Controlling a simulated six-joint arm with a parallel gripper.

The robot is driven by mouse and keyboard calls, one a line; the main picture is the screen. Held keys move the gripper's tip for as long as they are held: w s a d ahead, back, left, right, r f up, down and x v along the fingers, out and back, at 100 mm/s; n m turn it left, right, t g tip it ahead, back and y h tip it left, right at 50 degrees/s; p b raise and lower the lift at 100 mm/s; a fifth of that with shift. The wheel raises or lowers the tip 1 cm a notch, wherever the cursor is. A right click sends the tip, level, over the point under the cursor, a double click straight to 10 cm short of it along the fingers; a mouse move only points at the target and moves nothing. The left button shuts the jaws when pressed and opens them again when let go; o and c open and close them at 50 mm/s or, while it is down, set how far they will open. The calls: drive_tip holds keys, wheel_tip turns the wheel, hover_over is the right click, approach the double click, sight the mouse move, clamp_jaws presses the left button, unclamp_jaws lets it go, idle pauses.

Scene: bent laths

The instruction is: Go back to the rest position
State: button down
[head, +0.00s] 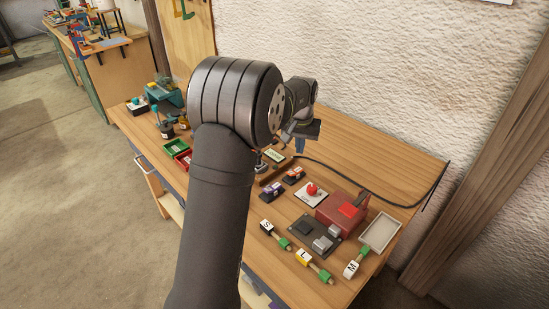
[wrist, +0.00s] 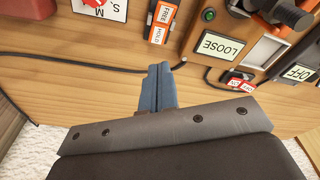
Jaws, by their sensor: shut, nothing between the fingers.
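My gripper (head: 299,146) hangs over the back part of the wooden workbench, past the bend of my dark arm. In the wrist view, its two blue fingers (wrist: 160,85) are shut together with nothing between them. They point over bare wood near the black cable, short of the labelled parts. Three laths with white end blocks lie at the front of the bench: S (head: 274,233), L (head: 313,266) and M (head: 356,262). My arm hides part of the bench's middle left.
A red box (head: 341,212), a grey tray (head: 380,232), a dark plate with grey blocks (head: 315,234) and a red-knobbed panel (head: 310,194) stand right of my arm. A black cable (head: 375,194) runs behind. The LOOSE sign (wrist: 217,45) is near my fingers. A rough wall (head: 400,80) backs the bench.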

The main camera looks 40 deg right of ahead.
sight(298, 169)
wheel_tip(298, 169, down, 7)
drive_tip(key=shift+f, duration=0.1)
idle(0.3)
drive_tip(key=shift+r, duration=0.2)
wheel_tip(298, 169, up, 6)
drive_tip(key=shift+r, duration=0.2)
wheel_tip(298, 169, down, 7)
drive_tip(key=shift+f, duration=0.1)
drive_tip(key=w+r, duration=0.3)
drive_tip(key=r, duration=0.7)
drive_tip(key=shift+w+a, duration=0.25)
drive_tip(key=shift+w, duration=0.05)
drive_tip(key=shift+r, duration=0.1)
